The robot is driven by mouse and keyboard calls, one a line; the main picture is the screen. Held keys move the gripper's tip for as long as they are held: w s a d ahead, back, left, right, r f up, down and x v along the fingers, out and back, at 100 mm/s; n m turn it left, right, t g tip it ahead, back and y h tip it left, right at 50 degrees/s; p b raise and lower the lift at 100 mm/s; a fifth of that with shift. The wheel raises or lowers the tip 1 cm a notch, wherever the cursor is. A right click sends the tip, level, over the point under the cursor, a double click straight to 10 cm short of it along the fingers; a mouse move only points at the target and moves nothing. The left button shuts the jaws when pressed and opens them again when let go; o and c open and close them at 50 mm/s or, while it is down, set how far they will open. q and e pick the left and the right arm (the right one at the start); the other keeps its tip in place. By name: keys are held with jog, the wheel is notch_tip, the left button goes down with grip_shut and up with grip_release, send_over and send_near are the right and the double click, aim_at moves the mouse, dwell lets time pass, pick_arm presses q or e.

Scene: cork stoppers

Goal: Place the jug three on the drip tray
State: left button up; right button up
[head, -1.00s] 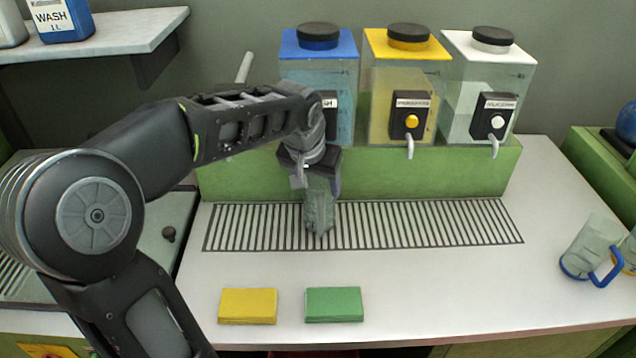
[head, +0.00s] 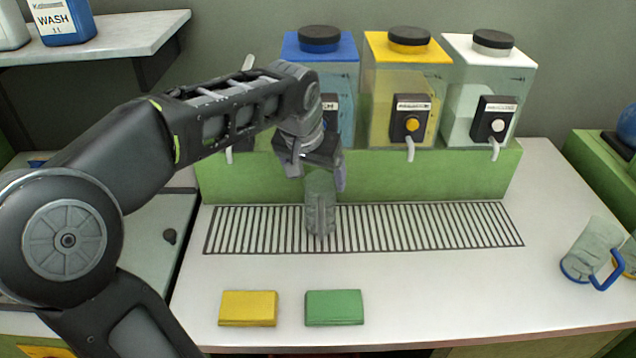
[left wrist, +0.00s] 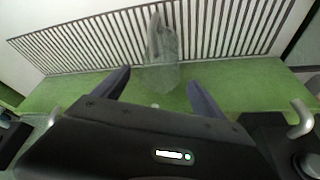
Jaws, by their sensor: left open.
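A clear jug (head: 320,207) stands upright on the slatted drip tray (head: 430,226), left of its middle and below the blue-lidded dispenser. I cannot tell from its look alone that it is jug three. My left gripper (head: 317,178) is just above and behind the jug, with its fingers spread. In the left wrist view the jug (left wrist: 161,45) stands on the drip tray (left wrist: 90,42), beyond the open fingertips and apart from them. My right gripper is in neither view.
Blue, yellow and white-lidded dispensers (head: 407,95) stand on a green block (head: 430,172) behind the tray. A yellow (head: 248,308) and a green sponge (head: 334,307) lie in front. A blue-handled jug (head: 590,250) stands at the right. The counter between is clear.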

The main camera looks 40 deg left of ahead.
pick_arm(q)
jog(key=v, duration=0.7)
jog(key=shift+s+r, duration=0.2)
jog(key=shift+r, duration=0.15)
